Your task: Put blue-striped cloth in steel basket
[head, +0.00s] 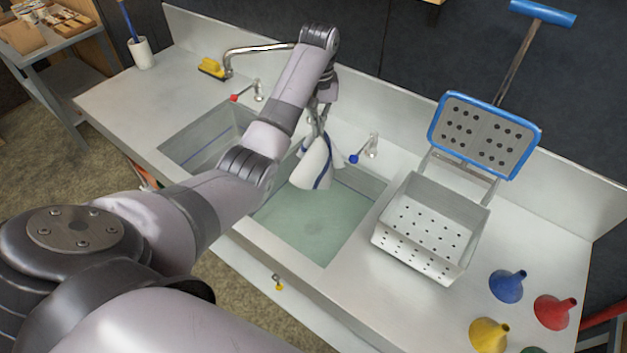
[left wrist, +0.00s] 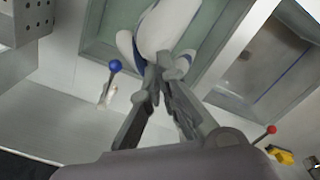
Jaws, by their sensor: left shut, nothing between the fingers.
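The white cloth with blue stripes (head: 315,165) hangs in folds over the right sink basin, right below my left gripper (head: 321,118). In the left wrist view the cloth (left wrist: 160,30) lies just beyond the fingertips of my left gripper (left wrist: 157,88). The fingers are shut and meet the cloth's bunched top; whether they pinch any of it is not clear. The steel basket (head: 424,262), with holes in its walls, stands on the counter right of the basin, apart from the cloth. Its corner shows in the left wrist view (left wrist: 40,17). My right gripper is not in view.
A blue-rimmed perforated plate (head: 483,135) stands behind the basket. Red (head: 235,98) and blue (head: 355,158) tap knobs and a curved spout (head: 258,48) rise behind the basins. Coloured funnels (head: 507,285) stand at the right. Counter right of the basin is partly clear.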

